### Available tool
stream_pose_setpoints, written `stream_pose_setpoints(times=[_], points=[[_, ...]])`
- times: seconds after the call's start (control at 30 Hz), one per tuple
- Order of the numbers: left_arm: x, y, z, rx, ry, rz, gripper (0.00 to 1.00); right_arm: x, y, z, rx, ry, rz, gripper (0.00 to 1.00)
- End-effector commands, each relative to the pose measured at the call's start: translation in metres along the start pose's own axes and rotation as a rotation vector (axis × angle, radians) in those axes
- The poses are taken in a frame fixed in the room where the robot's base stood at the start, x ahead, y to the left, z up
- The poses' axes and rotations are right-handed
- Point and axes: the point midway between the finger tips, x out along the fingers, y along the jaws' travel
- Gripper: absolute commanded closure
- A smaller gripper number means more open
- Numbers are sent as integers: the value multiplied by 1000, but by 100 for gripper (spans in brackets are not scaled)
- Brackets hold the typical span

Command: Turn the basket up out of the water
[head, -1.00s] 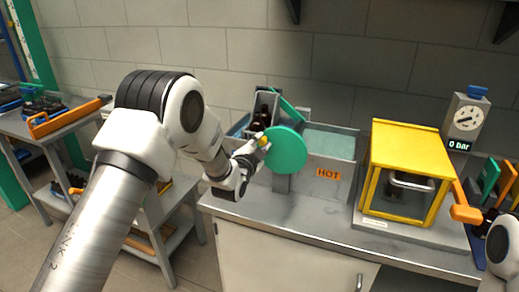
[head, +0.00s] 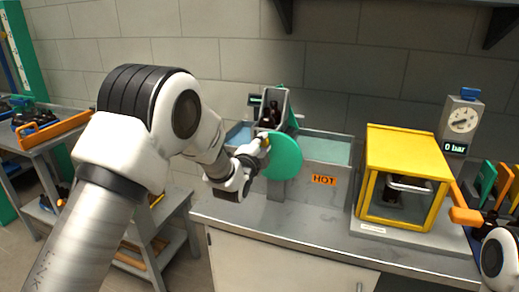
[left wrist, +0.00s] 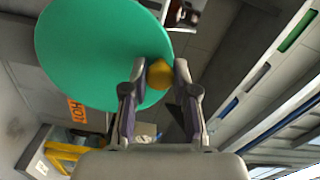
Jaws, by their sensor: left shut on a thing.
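The grey basket (head: 285,106) with dark bottles (head: 269,114) in it stands above the rim of the grey tank marked HOT (head: 342,180). Its lower part is hidden behind the green disc (head: 283,160). My left gripper (head: 262,147) is shut on the yellow knob near the disc's edge. In the left wrist view the knob (left wrist: 160,74) sits between the two fingertips, beside the green disc (left wrist: 85,50). Greenish water (head: 325,150) fills the tank's right part. My right arm shows at the right edge; its jaws cannot be made out.
A yellow-framed box (head: 408,140) stands right of the tank, with an orange handle (head: 466,216) at its side and a gauge reading 0 bar (head: 456,147) behind. Blue water (head: 239,134) lies left of the basket. The counter's front strip (head: 300,215) is clear.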

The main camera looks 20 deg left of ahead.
Motion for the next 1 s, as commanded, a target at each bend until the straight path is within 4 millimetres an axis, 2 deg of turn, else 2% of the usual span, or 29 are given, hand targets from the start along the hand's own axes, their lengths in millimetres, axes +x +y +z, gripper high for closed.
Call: stream_pose_setpoints(times=[0.6, 1.0], points=[[0, -1, -20, 289, 3, -5, 100, 24, 0, 0, 0, 0, 0, 60], [0, 0, -25, 375, 2, -2, 100, 30, 0, 0, 0, 0, 0, 60]])
